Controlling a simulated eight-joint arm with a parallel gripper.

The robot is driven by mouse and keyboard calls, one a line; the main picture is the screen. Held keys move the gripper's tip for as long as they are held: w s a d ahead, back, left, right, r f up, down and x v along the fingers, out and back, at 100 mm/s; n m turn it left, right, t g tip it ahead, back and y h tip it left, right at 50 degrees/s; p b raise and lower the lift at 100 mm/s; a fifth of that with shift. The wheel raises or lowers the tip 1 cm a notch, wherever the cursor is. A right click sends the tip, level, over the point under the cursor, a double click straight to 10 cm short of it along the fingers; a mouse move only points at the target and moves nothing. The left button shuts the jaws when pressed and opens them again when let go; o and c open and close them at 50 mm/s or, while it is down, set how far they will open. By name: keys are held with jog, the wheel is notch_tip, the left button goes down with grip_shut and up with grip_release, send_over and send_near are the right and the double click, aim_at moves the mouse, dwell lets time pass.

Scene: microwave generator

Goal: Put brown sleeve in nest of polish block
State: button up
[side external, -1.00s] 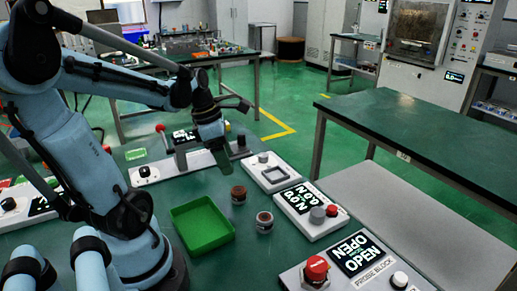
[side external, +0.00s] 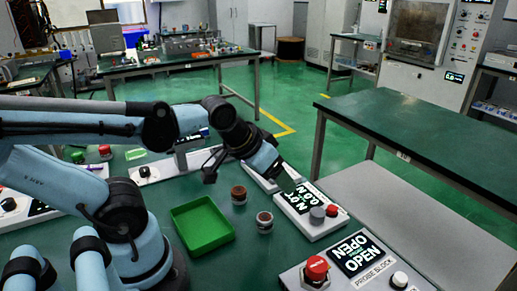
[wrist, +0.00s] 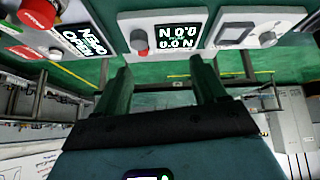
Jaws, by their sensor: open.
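Two small brown cylinders stand on the green table in the side view: a darker brown one (side external: 239,196) and one with a paler top (side external: 264,223). I cannot tell which is the brown sleeve. No polish block label is readable. A white block with a square recess and grey knob (wrist: 240,30) shows in the wrist view; my gripper mostly hides it in the side view. My gripper (wrist: 161,68) is open and empty, fingers apart. In the side view my gripper (side external: 290,180) hangs near the 0.0 N display block (side external: 318,212), right of and beyond the cylinders.
An empty green tray (side external: 178,218) sits left of the cylinders. A bracketed block (side external: 150,172) stands at the back. Bare table lies around the cylinders.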

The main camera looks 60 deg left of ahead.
jog(key=shift+o, duration=0.4)
jog(key=shift+d+m, duration=0.4)
jog(key=shift+m, duration=0.3)
jog(key=shift+a, duration=0.1)
jog(key=m+g, duration=0.7)
jog(key=m, duration=0.1)
send_over(239, 190)
jog(key=f, duration=0.7)
jog(key=shift+w, duration=0.25)
jog(key=shift+s+f, duration=0.2)
jog(key=shift+f, duration=2.45)
